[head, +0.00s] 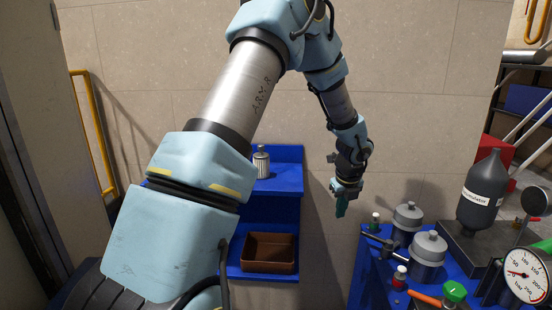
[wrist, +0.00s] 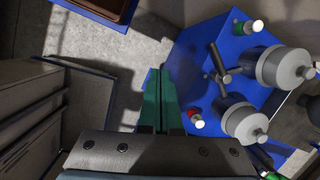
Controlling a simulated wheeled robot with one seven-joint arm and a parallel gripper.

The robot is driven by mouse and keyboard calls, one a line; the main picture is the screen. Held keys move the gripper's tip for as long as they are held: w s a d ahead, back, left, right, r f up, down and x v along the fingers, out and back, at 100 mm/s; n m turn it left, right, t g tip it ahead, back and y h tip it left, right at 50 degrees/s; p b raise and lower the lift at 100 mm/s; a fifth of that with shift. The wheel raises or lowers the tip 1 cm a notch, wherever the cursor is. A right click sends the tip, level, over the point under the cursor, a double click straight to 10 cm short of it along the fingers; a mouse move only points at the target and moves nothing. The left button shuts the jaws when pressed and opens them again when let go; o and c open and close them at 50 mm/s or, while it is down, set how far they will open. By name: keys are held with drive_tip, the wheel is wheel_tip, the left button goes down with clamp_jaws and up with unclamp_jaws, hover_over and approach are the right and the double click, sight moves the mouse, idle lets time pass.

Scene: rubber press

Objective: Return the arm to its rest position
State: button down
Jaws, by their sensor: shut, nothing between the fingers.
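My gripper (head: 341,205) hangs pointing down in the middle of the head view, in front of the beige wall. Its green fingers are together with nothing between them. It is above and left of the blue bench (head: 368,285), apart from everything around it. In the wrist view the closed green fingers (wrist: 159,95) show over the grey floor, beside the bench's left edge. My arm is raised and bent, and its large near links cover the left middle of the head view.
The blue bench carries grey metal cylinders (head: 428,250), small red and green capped bottles, a dark accumulator bottle (head: 482,190) and a pressure gauge (head: 523,275). A blue shelf (head: 285,205) at the wall holds a metal canister (head: 261,162) and a brown tray (head: 268,252). A yellow rail (head: 92,130) stands left.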

drive_tip(key=s+a+r+n+g, duration=0.1)
drive_tip(key=s+a+r+n, duration=0.25)
drive_tip(key=a+n, duration=0.6)
drive_tip(key=s+a+r+n, duration=0.3)
drive_tip(key=a+r+n, duration=0.1)
drive_tip(key=a+n, duration=0.5)
drive_tip(key=s+a+r+n, duration=0.2)
drive_tip(key=s+a+n, duration=0.8)
drive_tip(key=n, duration=0.3)
drive_tip(key=shift+a+n, duration=0.25)
drive_tip(key=shift+n, duration=0.1)
